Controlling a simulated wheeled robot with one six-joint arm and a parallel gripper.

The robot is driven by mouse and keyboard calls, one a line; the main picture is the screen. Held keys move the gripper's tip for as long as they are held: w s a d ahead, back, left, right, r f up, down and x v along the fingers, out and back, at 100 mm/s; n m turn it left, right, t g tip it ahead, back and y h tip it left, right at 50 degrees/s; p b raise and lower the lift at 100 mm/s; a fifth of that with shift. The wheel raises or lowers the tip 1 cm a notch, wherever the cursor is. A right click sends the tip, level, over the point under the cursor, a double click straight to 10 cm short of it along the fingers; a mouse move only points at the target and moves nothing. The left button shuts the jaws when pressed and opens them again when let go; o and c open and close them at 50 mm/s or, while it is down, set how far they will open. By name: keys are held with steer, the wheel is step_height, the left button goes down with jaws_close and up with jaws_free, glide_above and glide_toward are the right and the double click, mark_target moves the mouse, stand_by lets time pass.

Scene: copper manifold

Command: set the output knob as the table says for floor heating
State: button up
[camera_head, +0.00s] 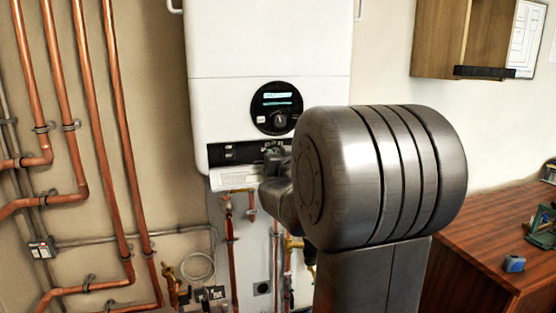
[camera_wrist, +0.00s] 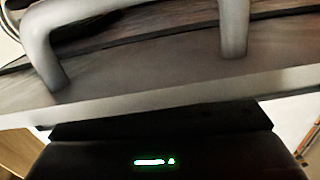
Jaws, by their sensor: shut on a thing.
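The white boiler (camera_head: 265,50) hangs on the wall. Its round dark control panel (camera_head: 276,108) has a lit display and a small dial. Below is an open black control strip (camera_head: 228,153), with a white printed sheet or flap (camera_head: 232,178) under it; its text is too small to read. My gripper (camera_head: 276,152) is at the right end of the strip, partly behind my wrist, and is shut. What it holds is hidden; by its place, it is the output knob.
Copper pipes (camera_head: 109,130) run down the wall at left. Pipes and valves (camera_head: 232,225) hang below the boiler. A wooden wall cabinet (camera_head: 462,40) is at upper right. A wooden worktop (camera_head: 480,240) with a small blue object (camera_head: 514,263) stands at right.

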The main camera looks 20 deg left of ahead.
steer(key=shift+f+n+b, duration=0.25)
steer(key=shift+n+b, duration=0.65)
steer(key=shift+b, duration=0.15)
steer(key=shift+r+n+b, duration=0.25)
steer(key=shift+n+b, duration=0.45)
steer(key=shift+n, duration=0.3)
steer(key=o, duration=1)
steer(key=v, duration=1.4)
steer(key=shift+w, duration=0.1)
